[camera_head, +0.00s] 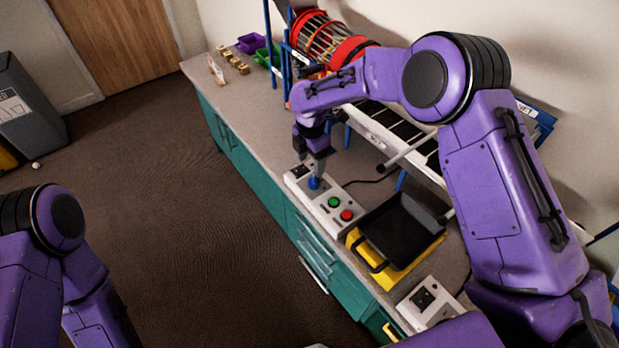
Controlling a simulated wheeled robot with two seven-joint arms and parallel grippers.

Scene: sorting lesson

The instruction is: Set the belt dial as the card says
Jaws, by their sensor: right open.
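A blue dial (314,184) sits on a pale control box (300,177) that also has a green button (334,203) and a red button (346,215). My right gripper (318,172) points down at the dial with its fingertips at or just above it. It is open; I cannot tell whether it touches the dial. The dial's setting is hidden or too small to read. A small upright card-like piece (215,70) stands at the counter's far end, its marks unreadable. My left arm shows at lower left, its gripper out of view.
A black tray (401,230) on a yellow base lies right of the box. A second pale box (430,304) sits nearer. A red-ended drum (325,38) and the belt frame stand behind. Purple (250,43) and green (267,57) bins are at the far end.

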